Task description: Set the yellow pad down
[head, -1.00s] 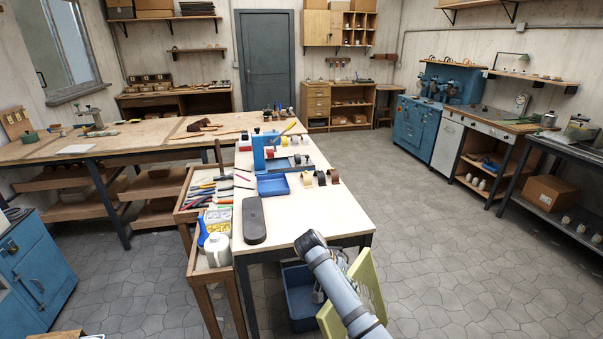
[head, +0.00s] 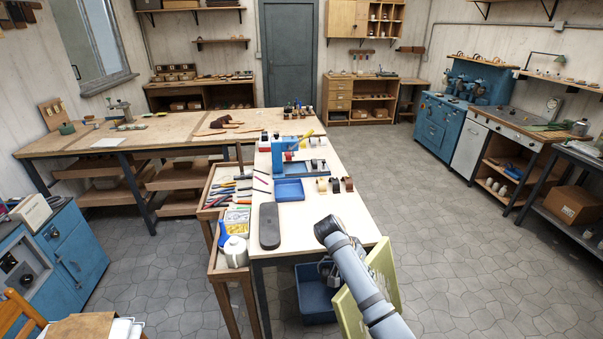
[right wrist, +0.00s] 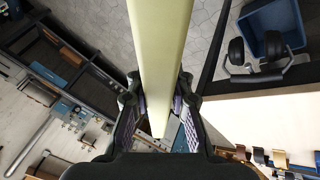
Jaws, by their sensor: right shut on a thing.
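The yellow pad (right wrist: 160,45) is a flat pale yellow-green board. In the right wrist view it runs from the top edge down between the fingers of my right gripper (right wrist: 160,112), which is shut on it. In the head view the pad (head: 382,272) is tilted beside the near right edge of the white-topped table (head: 335,228), partly hidden behind my right arm. In that view the arm also hides most of the right gripper. My left gripper is not in view.
On the table are a dark oblong case (head: 270,226), a blue tray (head: 289,189) and a blue press (head: 279,158). A blue bin (head: 314,297) sits beneath the table. The tabletop near its front right is clear. Open floor (head: 450,240) lies to the right.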

